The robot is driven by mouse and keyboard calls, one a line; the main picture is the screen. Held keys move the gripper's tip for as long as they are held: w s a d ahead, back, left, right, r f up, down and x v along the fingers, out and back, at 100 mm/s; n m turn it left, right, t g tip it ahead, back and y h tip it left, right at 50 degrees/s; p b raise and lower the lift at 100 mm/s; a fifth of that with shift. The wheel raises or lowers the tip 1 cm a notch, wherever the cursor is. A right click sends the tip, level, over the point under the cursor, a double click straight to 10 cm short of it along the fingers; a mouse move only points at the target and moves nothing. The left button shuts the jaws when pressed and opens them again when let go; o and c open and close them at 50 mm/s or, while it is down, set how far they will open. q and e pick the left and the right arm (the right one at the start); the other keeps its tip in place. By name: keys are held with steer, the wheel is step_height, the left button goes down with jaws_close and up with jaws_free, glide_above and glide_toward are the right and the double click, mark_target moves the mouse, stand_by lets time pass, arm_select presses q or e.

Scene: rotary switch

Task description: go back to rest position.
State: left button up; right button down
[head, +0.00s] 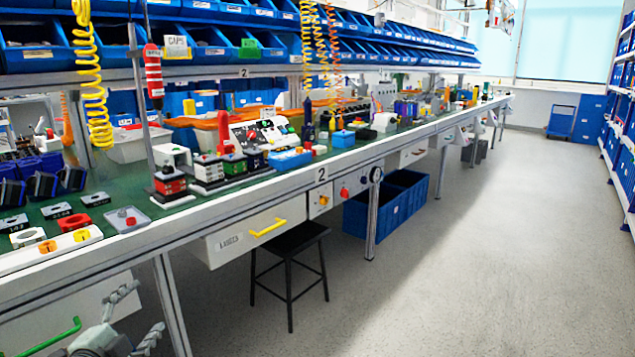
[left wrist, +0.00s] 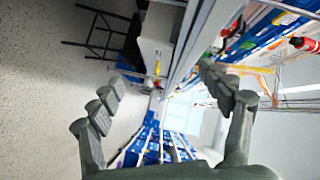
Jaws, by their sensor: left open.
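My left gripper (head: 136,315) is at the lower left of the head view, low in front of the workbench and below its top. Its two fingers are spread apart with nothing between them. In the left wrist view the fingers of the left gripper (left wrist: 160,85) are also wide apart and empty. A panel under the bench edge carries a small yellow-marked switch (head: 323,200), a red knob (head: 344,193) and a round black dial (head: 376,174). The gripper is apart from all of these. My right gripper is not in view.
The long workbench (head: 230,195) holds several parts and devices. A white drawer (head: 232,241) with a yellow handle hangs below it. A black stool (head: 290,240) and blue crates (head: 405,192) stand underneath. The grey floor (head: 480,270) to the right is clear.

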arm_select(q)
steer(key=s+d+f+n+g+y, duration=0.1)
steer(key=s+f+n+g, duration=0.4)
steer(key=s+f, duration=0.5)
steer(key=s+d+f+n+g+y+p, duration=0.1)
steer(key=s+d+f+n+g, duration=0.3)
steer(key=s+f, duration=0.6)
step_height(320, 180, down, 2)
steer(key=shift+s+f+n+g, duration=0.1)
steer(key=shift+s+n+g, duration=0.25)
steer(key=shift+n+g, duration=0.3)
steer(key=s+d+f+g, duration=0.1)
steer(key=s, duration=0.1)
steer(key=s+d+f+n+g, duration=0.1)
steer(key=s, duration=0.2)
steer(key=s+d+f+g, duration=0.1)
steer(key=s, duration=0.1)
steer(key=shift+s+d+f+n+p, duration=0.1)
steer(key=shift+s+d+n+p, duration=0.1)
steer(key=shift+d+n+p, duration=0.15)
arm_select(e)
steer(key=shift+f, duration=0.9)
